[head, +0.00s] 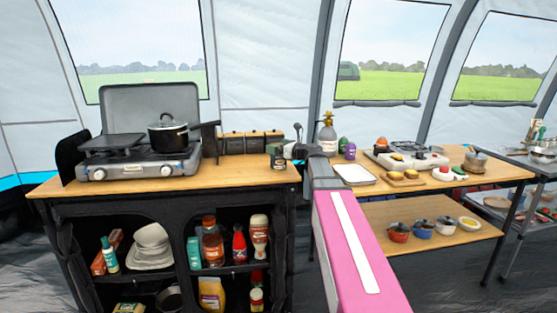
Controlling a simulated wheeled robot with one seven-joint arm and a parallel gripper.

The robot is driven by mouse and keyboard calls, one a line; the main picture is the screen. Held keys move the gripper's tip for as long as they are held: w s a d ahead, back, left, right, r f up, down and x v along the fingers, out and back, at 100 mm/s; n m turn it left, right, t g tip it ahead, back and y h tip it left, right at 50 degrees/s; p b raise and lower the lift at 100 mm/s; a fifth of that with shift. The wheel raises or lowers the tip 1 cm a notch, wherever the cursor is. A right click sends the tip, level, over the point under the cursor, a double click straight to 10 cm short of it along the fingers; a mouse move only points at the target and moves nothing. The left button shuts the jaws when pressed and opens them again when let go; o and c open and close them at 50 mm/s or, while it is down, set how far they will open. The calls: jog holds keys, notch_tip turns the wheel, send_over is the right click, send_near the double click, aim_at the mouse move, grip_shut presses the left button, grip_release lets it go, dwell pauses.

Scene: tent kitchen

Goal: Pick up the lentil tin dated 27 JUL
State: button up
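A small dark tin with a pale label (278,161) stands on the right end of the left wooden counter. Its print is too small to read, so I cannot tell whether it says lentil or 27 JUL. My gripper (288,151) is at the right side of this tin, at about the height of its upper part. The fingers are small and dark here, and I cannot tell whether they are around the tin, touching it or apart from it. No other tin is clearly readable as lentils.
A camping stove (138,160) with a black pot (168,133) stands left on the counter (225,180). A row of dark boxes (250,143) is behind the tin. Shelves below hold bottles and bowls. A second table (440,181) at right holds a tray (354,175) and food.

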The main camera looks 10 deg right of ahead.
jog(key=c, duration=1.5)
jog(key=shift+r, duration=0.1)
